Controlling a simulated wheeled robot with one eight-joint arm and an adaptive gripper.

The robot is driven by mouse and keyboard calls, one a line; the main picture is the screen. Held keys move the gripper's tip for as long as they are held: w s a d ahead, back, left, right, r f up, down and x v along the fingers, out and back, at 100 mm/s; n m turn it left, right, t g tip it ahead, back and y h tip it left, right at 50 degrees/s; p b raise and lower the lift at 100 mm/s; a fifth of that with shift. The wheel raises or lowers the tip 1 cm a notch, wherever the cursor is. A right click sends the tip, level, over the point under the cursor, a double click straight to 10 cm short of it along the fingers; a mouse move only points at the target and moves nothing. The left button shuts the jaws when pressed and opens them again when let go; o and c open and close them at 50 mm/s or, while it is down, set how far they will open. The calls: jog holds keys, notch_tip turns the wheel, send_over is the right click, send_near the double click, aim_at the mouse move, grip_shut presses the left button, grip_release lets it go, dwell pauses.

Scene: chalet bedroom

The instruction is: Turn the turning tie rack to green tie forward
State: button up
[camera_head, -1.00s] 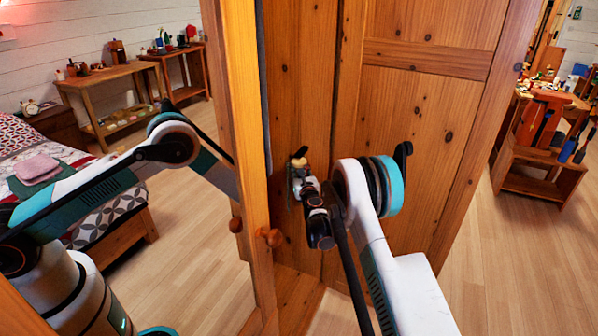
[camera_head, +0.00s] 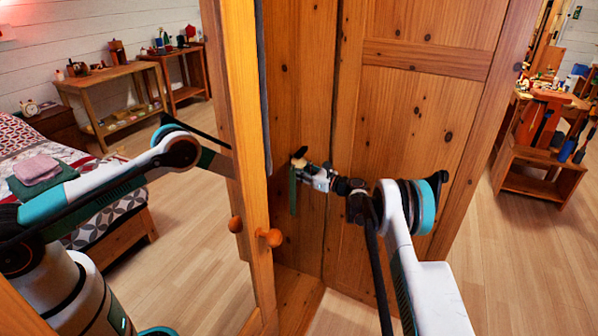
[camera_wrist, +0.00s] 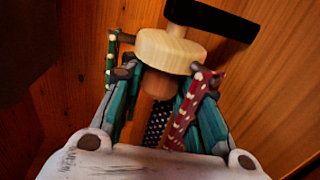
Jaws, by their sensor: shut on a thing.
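The turning tie rack has a pale wooden disc (camera_wrist: 170,50) on a black bracket (camera_wrist: 212,18). In the wrist view a green dotted tie (camera_wrist: 110,60) hangs at its left and a red dotted tie (camera_wrist: 184,112) at its right. A navy dotted tie (camera_wrist: 157,128) shows between my fingers, partly hidden. My gripper (camera_wrist: 165,80) is shut on the tie rack, its teal fingers to either side below the disc. In the head view the gripper (camera_head: 312,173) reaches the rack from the right, and the green tie (camera_head: 293,192) hangs just left of it.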

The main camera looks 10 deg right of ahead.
jog(key=shift+n+g+y, duration=0.3)
jog(key=shift+g, duration=0.1)
jog(key=o, duration=1.1)
jog(key=v, duration=1.2)
